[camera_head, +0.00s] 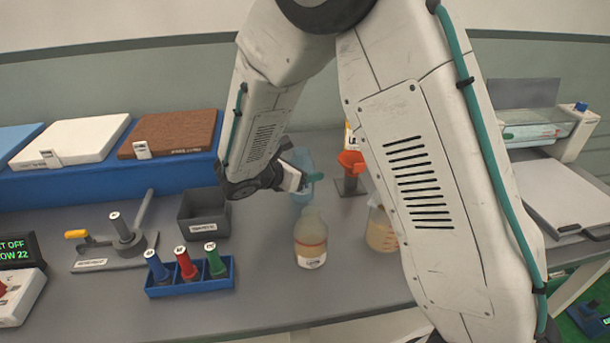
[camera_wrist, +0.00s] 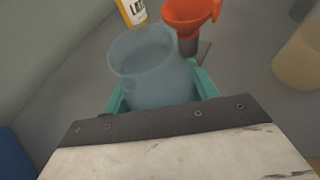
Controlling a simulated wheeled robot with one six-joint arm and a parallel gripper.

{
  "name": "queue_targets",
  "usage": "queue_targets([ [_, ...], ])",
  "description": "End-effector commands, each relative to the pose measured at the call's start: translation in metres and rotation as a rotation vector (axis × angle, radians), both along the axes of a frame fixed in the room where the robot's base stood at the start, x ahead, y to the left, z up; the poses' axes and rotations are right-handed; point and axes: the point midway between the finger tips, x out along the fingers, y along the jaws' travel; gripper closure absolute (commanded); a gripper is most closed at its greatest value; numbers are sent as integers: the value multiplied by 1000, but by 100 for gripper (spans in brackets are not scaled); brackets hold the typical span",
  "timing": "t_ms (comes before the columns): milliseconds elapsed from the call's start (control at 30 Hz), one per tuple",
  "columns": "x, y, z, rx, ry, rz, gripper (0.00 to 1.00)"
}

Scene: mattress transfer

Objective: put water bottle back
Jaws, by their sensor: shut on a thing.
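A pale blue, see-through, open-topped vessel, likely the water bottle (camera_wrist: 152,62), stands upright between the teal fingers of my gripper (camera_wrist: 160,92) in the wrist view. My gripper is shut on it. In the head view the same vessel (camera_head: 297,160) is partly hidden behind my gripper (camera_head: 310,178), near the back of the grey table. I cannot tell whether its base touches the table.
A clear bottle with a tan band (camera_head: 311,240) stands in front of my gripper. An orange funnel (camera_head: 351,162) is right of the vessel, and a beaker of tan liquid (camera_head: 381,232) is partly behind my arm. A grey bin (camera_head: 203,213) and blue rack (camera_head: 190,280) are left.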

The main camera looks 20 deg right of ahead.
Motion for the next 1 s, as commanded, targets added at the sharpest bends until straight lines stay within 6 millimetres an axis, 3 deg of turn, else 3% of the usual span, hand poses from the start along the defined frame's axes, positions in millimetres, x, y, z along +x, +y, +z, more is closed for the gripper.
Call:
queue_targets([
  [100, 0, 0, -14, -1, 2, 1, 76],
  [467, 0, -1, -18, 0, 0, 0, 76],
  [500, 0, -1, -17, 0, 0, 0, 31],
  [533, 0, -1, -17, 0, 0, 0, 22],
  [900, 0, 0, -13, 1, -2, -1, 20],
  [1000, -4, 11, -9, 1, -2, 1, 20],
])
